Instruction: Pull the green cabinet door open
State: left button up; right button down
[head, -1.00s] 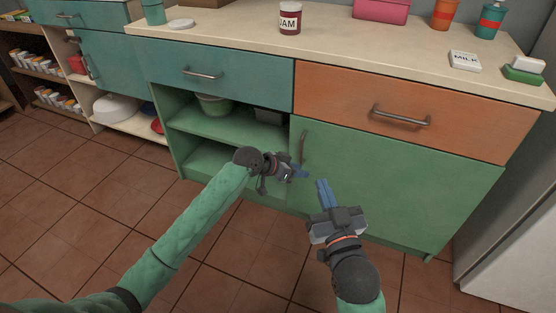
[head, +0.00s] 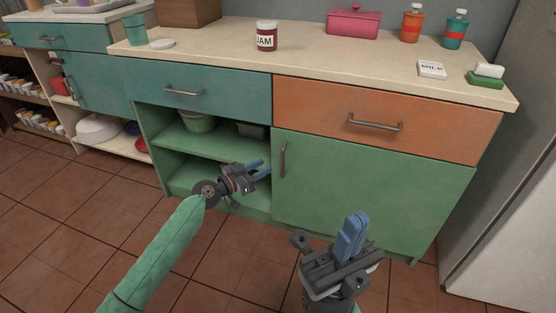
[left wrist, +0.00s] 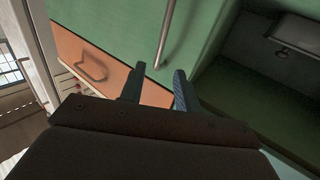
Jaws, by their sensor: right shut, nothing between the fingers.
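The green cabinet door (head: 365,190) is closed, below the orange drawer, with a vertical metal handle (head: 283,160) near its left edge. The door (left wrist: 118,22) and its handle (left wrist: 164,35) also show in the left wrist view. My left gripper (head: 261,170) is open and empty, a little left of and below the handle in the head view. In the left wrist view its fingers (left wrist: 155,88) are apart, with the handle's end just beyond them and not between them. My right gripper (head: 352,236) is shut and empty, in front of the door's lower part.
The orange drawer (head: 400,115) sits above the door and a teal drawer (head: 195,90) above the open green shelves (head: 190,145). The counter (head: 330,62) holds a jam jar (head: 266,36) and other items. A pale appliance (head: 510,220) stands at the right. The floor in front is clear.

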aim_at(279, 159)
pick_arm(q)
jog(key=shift+x, duration=3.9)
grip_shut()
